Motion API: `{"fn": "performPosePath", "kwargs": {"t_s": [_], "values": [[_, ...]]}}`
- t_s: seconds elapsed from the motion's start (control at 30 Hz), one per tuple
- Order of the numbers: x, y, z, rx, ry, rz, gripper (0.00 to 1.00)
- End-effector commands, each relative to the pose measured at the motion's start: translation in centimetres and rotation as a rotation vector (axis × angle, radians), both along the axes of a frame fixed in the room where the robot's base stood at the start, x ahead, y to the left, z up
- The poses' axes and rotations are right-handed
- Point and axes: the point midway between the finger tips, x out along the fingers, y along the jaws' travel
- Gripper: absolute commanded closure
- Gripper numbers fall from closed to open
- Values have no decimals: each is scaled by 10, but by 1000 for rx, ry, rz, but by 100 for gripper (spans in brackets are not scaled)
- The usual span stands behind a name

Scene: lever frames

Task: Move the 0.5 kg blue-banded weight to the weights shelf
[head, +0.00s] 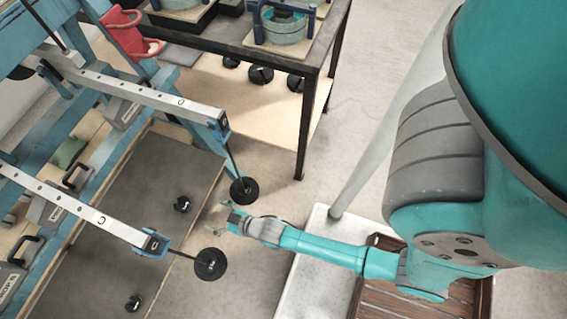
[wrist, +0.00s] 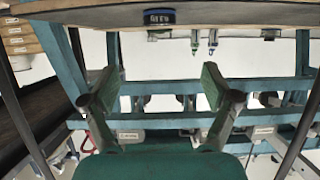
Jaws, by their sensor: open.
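A dark weight with a blue band (wrist: 158,17) shows at the top of the wrist view, on the edge of a board and beyond my fingertips; its lettering is too small to read surely. In the head view a small black weight (head: 182,204) lies on the dark board (head: 150,235), left of my gripper (head: 228,218); its band colour cannot be told. My gripper also shows in the wrist view (wrist: 159,85), its two fingers wide apart with nothing between them. A wooden lower shelf (head: 235,115) under the back table holds several black weights (head: 261,75); I cannot tell whether this is the weights shelf.
Two lever bars (head: 140,92) (head: 75,210) reach over the board from the blue frame. Black discs hang at their ends (head: 244,190) (head: 210,263), close to my gripper. Another small weight (head: 134,303) lies at the board's front. Floor (head: 330,150) is clear right of the table.

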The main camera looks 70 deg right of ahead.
Motion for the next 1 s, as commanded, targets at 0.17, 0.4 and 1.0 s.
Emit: {"fn": "performPosePath", "kwargs": {"t_s": [0.17, 0.4, 1.0], "values": [[-75, 0, 34, 1, -16, 1, 13], [-158, 0, 100, 1, -44, 2, 13], [-269, 0, 285, 0, -103, 0, 13]]}}
